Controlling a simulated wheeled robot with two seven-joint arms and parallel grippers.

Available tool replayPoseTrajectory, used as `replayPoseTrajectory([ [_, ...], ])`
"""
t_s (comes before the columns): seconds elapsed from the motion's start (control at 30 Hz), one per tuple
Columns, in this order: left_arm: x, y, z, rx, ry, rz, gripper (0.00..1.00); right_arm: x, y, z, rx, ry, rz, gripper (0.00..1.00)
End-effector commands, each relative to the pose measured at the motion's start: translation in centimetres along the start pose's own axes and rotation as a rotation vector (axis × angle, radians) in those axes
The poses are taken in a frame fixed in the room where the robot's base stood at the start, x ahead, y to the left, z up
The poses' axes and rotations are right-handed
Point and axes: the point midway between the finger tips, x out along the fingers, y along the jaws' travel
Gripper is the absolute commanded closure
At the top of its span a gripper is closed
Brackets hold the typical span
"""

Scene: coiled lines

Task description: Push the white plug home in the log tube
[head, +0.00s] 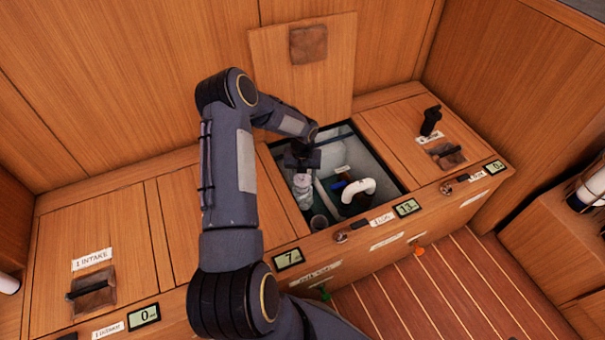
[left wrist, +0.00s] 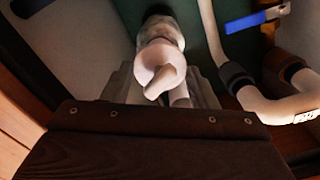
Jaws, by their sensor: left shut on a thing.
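My left gripper (head: 301,158) reaches down into the open compartment in the bench. In the left wrist view its pale fingers (left wrist: 160,94) are shut on a whitish rounded piece with a short stub, which looks like the white plug (left wrist: 158,72). Beyond the plug is a greyish, see-through cylinder (left wrist: 160,30), perhaps the log tube; it seems to show below the gripper in the head view (head: 302,190). The plug and this cylinder look lined up, but I cannot tell how deep the plug sits. My right gripper is not in view.
A white elbow pipe (head: 358,187) with dark fittings and a blue piece (left wrist: 256,21) stand close to the right in the compartment. A small grey cup-like tube (head: 318,222) is near its front wall. The lifted wooden lid (head: 285,65) leans behind.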

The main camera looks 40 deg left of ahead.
Motion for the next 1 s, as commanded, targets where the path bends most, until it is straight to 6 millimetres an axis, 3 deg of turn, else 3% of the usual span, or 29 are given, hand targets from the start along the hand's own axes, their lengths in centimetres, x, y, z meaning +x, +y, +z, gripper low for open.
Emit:
replayPoseTrajectory([
  [1.0, 2.6, 0.0, 0.0, 0.000, 0.000, 0.000, 0.74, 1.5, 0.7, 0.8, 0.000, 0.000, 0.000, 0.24],
])
